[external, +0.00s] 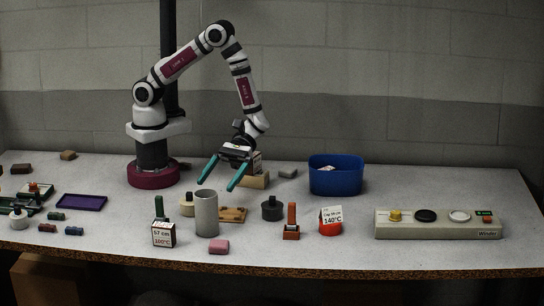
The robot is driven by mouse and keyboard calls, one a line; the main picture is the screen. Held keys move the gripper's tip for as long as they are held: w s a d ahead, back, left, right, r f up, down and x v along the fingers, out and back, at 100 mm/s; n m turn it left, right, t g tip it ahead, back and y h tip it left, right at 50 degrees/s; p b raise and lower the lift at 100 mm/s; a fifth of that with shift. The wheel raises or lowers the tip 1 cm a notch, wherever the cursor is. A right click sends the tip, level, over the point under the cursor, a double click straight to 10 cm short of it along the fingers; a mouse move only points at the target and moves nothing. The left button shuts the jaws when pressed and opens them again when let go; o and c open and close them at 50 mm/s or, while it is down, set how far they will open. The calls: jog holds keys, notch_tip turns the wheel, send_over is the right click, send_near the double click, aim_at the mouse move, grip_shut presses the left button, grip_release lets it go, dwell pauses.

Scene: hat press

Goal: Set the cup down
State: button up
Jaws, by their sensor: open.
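A grey cylinder, which looks like the cup (206,214), stands upright on the table at the front, left of centre. My gripper (215,186) has two teal fingers spread apart and pointing down toward the front. Its fingertips show just above and behind the cup's rim in the picture. Nothing shows between the fingers, and I see no contact with the cup. The exact depth between fingertips and cup cannot be told from this view.
Close around the cup are a labelled card block (163,234), a pink block (219,247), a wooden board (233,215) and an orange-handled stamp (291,222). A blue bin (336,178) and a button panel (438,228) stand to the right. The table's front edge is near.

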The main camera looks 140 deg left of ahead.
jog(key=s+d+r+m+g+y, duration=0.2)
jog(key=s+r+m+g, duration=0.2)
jog(key=s+m, duration=0.25)
jog(key=s+d+r+m+g+y, duration=0.2)
jog(key=s+d+r+m+g, duration=0.15)
jog(key=s+m, duration=0.3)
jog(key=s+a+r+m+t+y, duration=0.2)
jog(key=s+a+r+m+y, duration=0.2)
jog(key=s+a+m+y, duration=0.5)
jog(key=s+m+y, duration=0.1)
jog(key=s+m, duration=0.1)
jog(key=m, duration=0.4)
jog(key=shift+s+a+r, duration=0.15)
jog(key=shift+s+a, duration=0.05)
jog(key=shift+a, duration=0.05)
